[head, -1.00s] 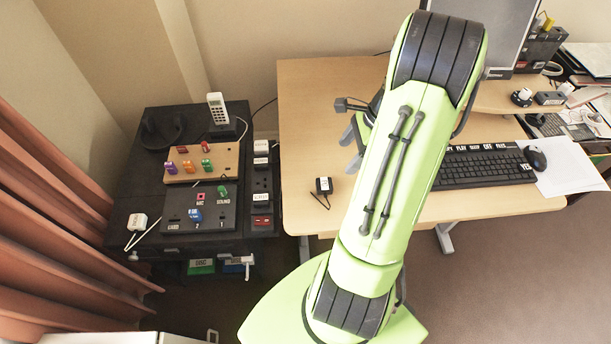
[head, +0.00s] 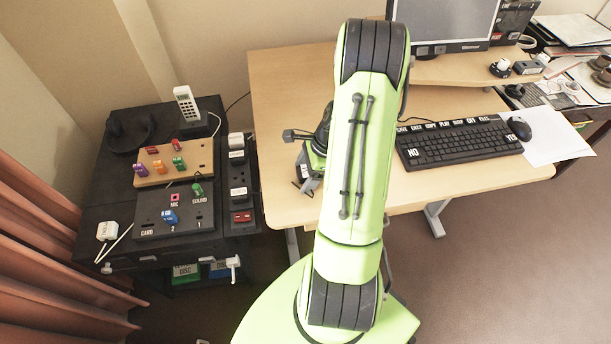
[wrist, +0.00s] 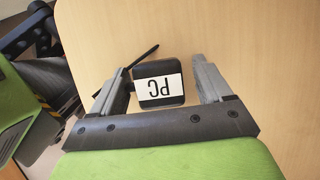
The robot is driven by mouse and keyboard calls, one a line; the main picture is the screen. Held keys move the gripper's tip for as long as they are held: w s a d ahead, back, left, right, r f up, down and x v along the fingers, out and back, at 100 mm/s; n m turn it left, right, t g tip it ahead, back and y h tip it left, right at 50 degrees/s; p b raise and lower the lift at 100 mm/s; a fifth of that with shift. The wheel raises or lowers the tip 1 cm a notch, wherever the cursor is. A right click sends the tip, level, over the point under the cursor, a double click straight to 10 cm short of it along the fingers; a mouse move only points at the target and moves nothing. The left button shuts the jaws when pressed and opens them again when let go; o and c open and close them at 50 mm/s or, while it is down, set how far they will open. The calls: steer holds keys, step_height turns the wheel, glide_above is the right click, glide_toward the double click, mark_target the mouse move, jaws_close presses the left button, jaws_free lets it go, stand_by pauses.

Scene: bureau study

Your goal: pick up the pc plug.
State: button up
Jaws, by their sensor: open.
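The pc plug (wrist: 160,73) is a small black block with a white label reading PC, upside down in the wrist view. It lies on the wooden desk between the two fingers of my gripper (wrist: 157,82). The fingers are open, with a gap on each side of the plug. A thin dark cord shows at the plug's left, by the left finger. In the head view my gripper (head: 308,178) is low over the desk's left front part, and my arm and fingers largely hide the plug.
The desk (head: 285,90) is clear behind my gripper. A keyboard (head: 460,140) and mouse (head: 519,128) lie to the right. A black cabinet (head: 95,190) with a switch panel (head: 180,225) and a phone (head: 187,104) stands to the left, across a gap.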

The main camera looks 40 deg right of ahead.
steer(key=shift+r, duration=0.1)
steer(key=c, duration=1)
